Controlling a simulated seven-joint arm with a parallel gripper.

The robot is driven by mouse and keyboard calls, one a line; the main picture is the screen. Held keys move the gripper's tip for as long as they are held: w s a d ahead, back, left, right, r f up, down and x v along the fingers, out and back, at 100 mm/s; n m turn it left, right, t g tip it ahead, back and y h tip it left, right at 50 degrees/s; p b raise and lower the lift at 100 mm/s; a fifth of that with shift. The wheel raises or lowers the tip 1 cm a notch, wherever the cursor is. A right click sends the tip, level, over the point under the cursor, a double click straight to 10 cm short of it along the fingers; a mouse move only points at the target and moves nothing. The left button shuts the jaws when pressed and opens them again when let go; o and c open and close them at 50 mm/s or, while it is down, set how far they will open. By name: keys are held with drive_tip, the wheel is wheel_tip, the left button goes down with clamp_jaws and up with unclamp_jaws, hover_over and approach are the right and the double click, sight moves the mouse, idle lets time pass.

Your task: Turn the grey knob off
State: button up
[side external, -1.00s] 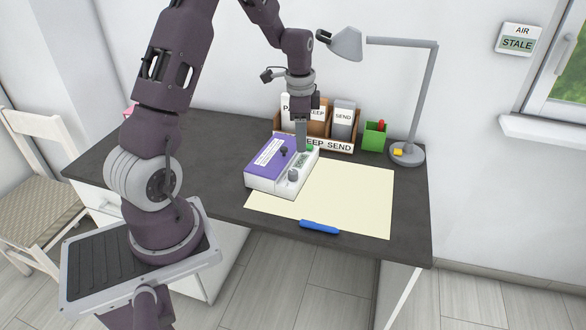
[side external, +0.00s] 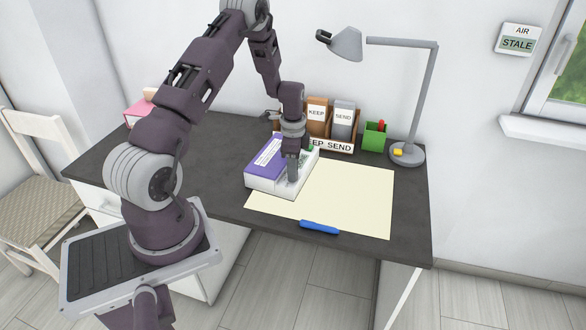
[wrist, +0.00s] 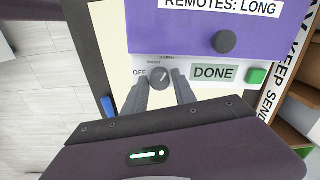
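The device box (side external: 258,181) has a purple top panel and a white front strip, and lies on the dark desk. In the wrist view, the grey knob (wrist: 160,77) sits on the white strip, its light mark pointing up and right. The word OFF is printed left of it, and a small, partly hidden label is above it. My gripper (wrist: 162,86) points down at the knob, with one finger on each side. The fingers are apart; whether they touch the knob is unclear. In the side external view, my gripper (side external: 293,178) hides the knob.
On the box are a display (wrist: 214,73) reading DONE, a green button (wrist: 257,76) and a dark knob (wrist: 225,41). A cream sheet (side external: 345,195) and blue pen (side external: 319,227) lie in front and right. Behind stand a labelled file holder (side external: 328,142), green cup (side external: 374,136) and lamp (side external: 407,153).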

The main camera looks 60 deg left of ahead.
clamp_jaws()
drive_tip(key=n, duration=0.5)
drive_tip(key=shift+n, duration=0.4)
drive_tip(key=n, duration=0.5)
drive_tip(key=shift+n, duration=0.3)
drive_tip(key=n, duration=1.2)
drive_tip(key=shift+n, duration=0.4)
